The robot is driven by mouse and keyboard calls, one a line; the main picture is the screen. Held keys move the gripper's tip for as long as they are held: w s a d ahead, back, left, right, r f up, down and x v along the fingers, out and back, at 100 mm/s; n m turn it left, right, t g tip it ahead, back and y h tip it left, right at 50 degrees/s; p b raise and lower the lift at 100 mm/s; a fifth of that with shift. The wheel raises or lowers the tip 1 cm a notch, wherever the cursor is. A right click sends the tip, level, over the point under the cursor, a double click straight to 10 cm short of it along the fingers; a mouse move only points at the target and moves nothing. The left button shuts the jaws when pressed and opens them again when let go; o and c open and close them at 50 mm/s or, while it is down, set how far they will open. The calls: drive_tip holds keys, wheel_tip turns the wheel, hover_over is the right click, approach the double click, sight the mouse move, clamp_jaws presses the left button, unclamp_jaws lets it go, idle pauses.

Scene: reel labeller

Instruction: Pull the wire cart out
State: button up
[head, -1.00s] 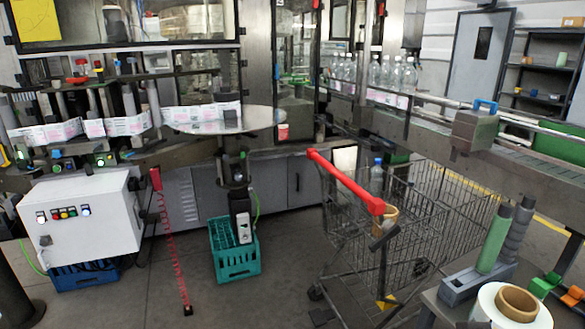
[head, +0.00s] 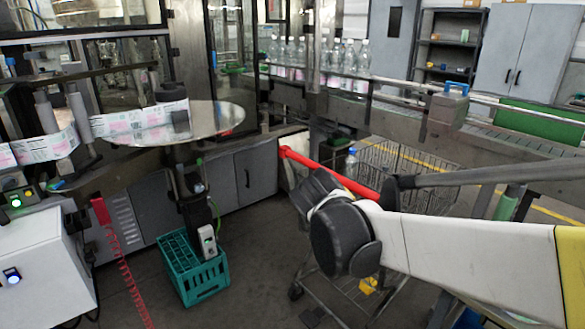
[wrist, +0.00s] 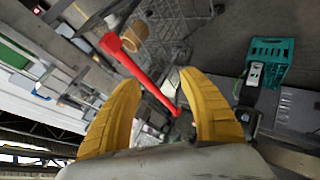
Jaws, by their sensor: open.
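The wire cart with a red handle bar stands at the right of the head view, under the conveyor; its mesh basket (head: 400,160) shows behind my arm. Its red handle (head: 312,164) is partly covered by my wrist. In the wrist view the handle (wrist: 140,70) runs diagonally down to a point between my fingertips, and the mesh basket (wrist: 175,25) is beyond it. My gripper (wrist: 160,88) has its two yellow fingers spread wide, with nothing held. It looks close to the handle; whether it touches cannot be told.
A teal crate (head: 196,278) stands on the floor left of the cart. A white control box (head: 40,270) and a red coiled cord (head: 125,265) are further left. The conveyor (head: 480,135) with bottles runs behind the cart. Floor between crate and cart is clear.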

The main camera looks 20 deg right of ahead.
drive_tip(key=w+d+n+t+h, duration=0.1)
drive_tip(key=w+d+n+h, duration=0.3)
drive_tip(key=w, duration=0.8)
drive_tip(key=t+h+p, duration=0.2)
drive_tip(key=h, duration=0.1)
approach(325, 172)
drive_tip(key=s+d+r, duration=0.2)
drive_tip(key=w+f+n+t+h, duration=0.2)
drive_tip(key=w+f+n+t, duration=0.1)
drive_tip(key=f, duration=0.3)
drive_tip(key=b+x, duration=0.1)
drive_tip(key=x, duration=0.4)
drive_tip(key=b+x, duration=0.1)
drive_tip(key=x, duration=0.4)
drive_tip(key=shift+w+a+r, duration=0.1)
drive_tip(key=shift+w+a, duration=0.1)
drive_tip(key=shift+w, duration=0.1)
clamp_jaws()
drive_tip(key=shift+a, duration=0.15)
